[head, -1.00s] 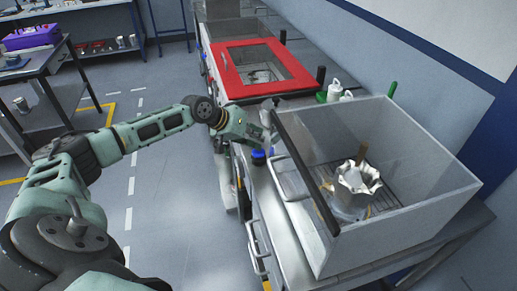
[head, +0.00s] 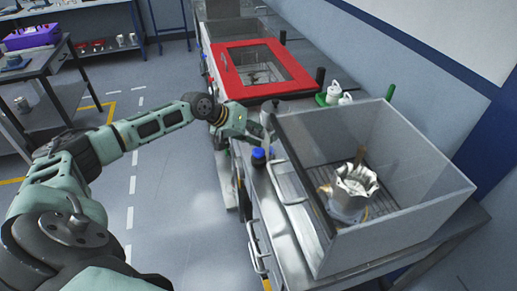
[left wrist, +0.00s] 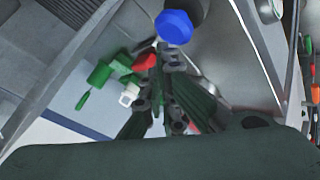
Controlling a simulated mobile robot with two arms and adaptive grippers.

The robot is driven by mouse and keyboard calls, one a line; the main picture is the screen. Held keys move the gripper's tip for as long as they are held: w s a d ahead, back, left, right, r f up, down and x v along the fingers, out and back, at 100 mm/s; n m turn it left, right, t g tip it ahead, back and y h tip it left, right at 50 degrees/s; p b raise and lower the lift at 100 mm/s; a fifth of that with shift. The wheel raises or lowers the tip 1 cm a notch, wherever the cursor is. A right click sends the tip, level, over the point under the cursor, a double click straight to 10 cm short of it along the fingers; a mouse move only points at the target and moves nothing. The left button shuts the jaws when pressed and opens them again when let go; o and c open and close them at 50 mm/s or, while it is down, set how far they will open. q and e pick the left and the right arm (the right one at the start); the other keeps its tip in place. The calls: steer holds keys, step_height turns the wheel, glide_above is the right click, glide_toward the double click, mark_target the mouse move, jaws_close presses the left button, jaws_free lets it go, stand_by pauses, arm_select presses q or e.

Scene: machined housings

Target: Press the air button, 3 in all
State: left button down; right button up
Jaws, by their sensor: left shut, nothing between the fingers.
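My left gripper (head: 264,137) is shut and empty. In the head view it is beside the front left corner of the nearer clear-walled box (head: 420,215). A small blue cap-like piece (head: 258,156) is just below the gripper, by the bench's front edge. In the left wrist view a blue hexagonal piece (left wrist: 173,27) is just beyond the closed fingertips (left wrist: 160,52); I cannot tell whether they touch. I cannot tell for certain which part is the air button. A metal housing (head: 352,191) is inside the box. My right gripper is not in view.
A red-framed lid (head: 229,73) covers the box farther back. White bottles (head: 335,88) and a green-handled tool (head: 390,91) stand behind the boxes. The floor (head: 175,220) to the left is clear.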

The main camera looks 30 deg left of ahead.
arm_select(q)
step_height(320, 180, up, 5)
steer(key=p, duration=0.4)
steer(key=shift+p, duration=0.3)
stand_by(0.6)
